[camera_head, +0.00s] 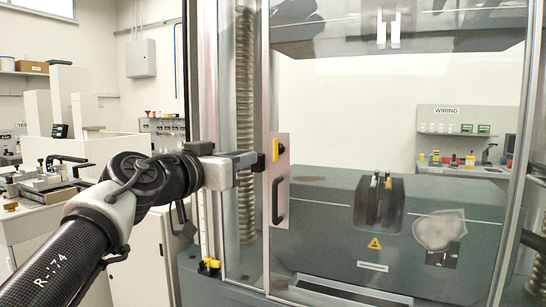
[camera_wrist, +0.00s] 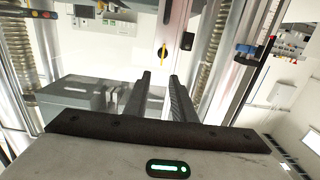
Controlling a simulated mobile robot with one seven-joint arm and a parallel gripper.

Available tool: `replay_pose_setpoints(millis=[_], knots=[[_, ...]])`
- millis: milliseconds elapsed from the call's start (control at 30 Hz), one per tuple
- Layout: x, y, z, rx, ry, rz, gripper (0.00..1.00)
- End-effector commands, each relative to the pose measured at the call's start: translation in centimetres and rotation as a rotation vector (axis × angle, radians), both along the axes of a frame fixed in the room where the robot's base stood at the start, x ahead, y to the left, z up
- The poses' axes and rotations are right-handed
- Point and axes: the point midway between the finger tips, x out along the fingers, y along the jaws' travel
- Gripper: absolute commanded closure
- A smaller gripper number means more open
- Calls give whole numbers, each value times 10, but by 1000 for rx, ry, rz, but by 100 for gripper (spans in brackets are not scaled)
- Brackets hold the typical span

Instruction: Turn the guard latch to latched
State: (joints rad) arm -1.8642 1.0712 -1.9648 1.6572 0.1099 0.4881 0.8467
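The guard latch is a small yellow knob (camera_head: 276,149) on a pale plate at the left edge of the clear guard door in the head view. It stands upright there. In the wrist view the yellow latch (camera_wrist: 163,51) lies just beyond my fingertips, roughly in line with the gap between them. My gripper (camera_head: 258,162) reaches in from the left, its dark fingertips close beside the latch. In the wrist view my gripper (camera_wrist: 161,76) has its two fingers apart with nothing between them. Whether a fingertip touches the latch cannot be told.
A black door handle (camera_head: 278,200) sits just below the latch and also shows in the wrist view (camera_wrist: 187,41). A metal frame post (camera_head: 207,80) stands left of the door. Test machine grips (camera_head: 378,195) are behind the guard. A wiring bench (camera_head: 462,172) stands far right.

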Motion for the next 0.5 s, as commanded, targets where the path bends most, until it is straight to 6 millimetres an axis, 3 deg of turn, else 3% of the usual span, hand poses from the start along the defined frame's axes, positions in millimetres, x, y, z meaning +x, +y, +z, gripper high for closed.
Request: replay_pose_setpoints(millis=[167,500], knots=[[6,3,9,-3,-21,9,77],[73,-23,11,-6,-17,6,77]])
